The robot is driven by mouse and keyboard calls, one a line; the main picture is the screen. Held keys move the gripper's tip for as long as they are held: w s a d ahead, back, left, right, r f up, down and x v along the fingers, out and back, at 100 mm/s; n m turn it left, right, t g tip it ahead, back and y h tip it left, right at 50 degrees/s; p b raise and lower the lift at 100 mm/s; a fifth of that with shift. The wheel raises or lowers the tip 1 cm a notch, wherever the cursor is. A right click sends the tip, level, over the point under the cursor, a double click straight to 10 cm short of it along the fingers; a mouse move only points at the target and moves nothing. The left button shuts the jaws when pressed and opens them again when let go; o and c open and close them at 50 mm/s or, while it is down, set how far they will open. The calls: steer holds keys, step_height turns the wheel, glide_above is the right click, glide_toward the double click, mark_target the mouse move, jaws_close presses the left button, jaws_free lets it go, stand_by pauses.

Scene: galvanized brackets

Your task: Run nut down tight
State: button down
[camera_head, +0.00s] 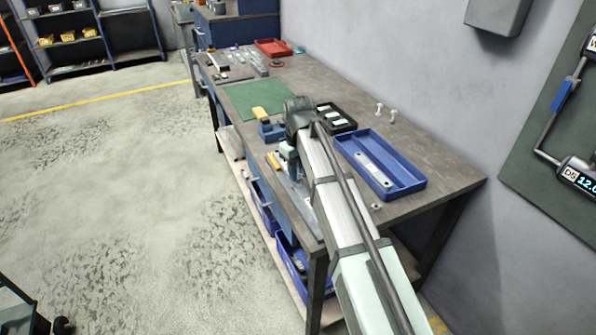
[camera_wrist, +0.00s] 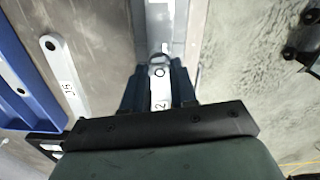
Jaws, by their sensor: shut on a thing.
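My gripper (camera_wrist: 161,62) is shut in the wrist view, its two dark fingers pointing away from the camera. Between the fingertips is a small grey rounded part, which looks like the nut (camera_wrist: 160,57); its exact fit is too small to tell. A pale bracket (camera_wrist: 159,92) marked with a "2" shows below it, between the fingers, with a round spot near its end. In the head view my arm reaches over the bench's front edge and hides most of the gripper (camera_head: 290,160) and all of the nut. Whether the nut is seated cannot be seen.
A blue tray (camera_head: 405,181) with a pale bracket (camera_head: 373,170) in it lies right of my arm. Beyond are a black tray (camera_head: 350,126) and two standing bolts (camera_head: 379,107). A small part (camera_head: 376,206) lies near the tray. A green mat (camera_head: 255,97) lies farther back.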

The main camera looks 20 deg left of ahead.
steer(key=m, duration=0.9)
steer(key=shift+m, duration=0.4)
steer(key=m, duration=1)
steer(key=c, duration=1.1)
jaws_free()
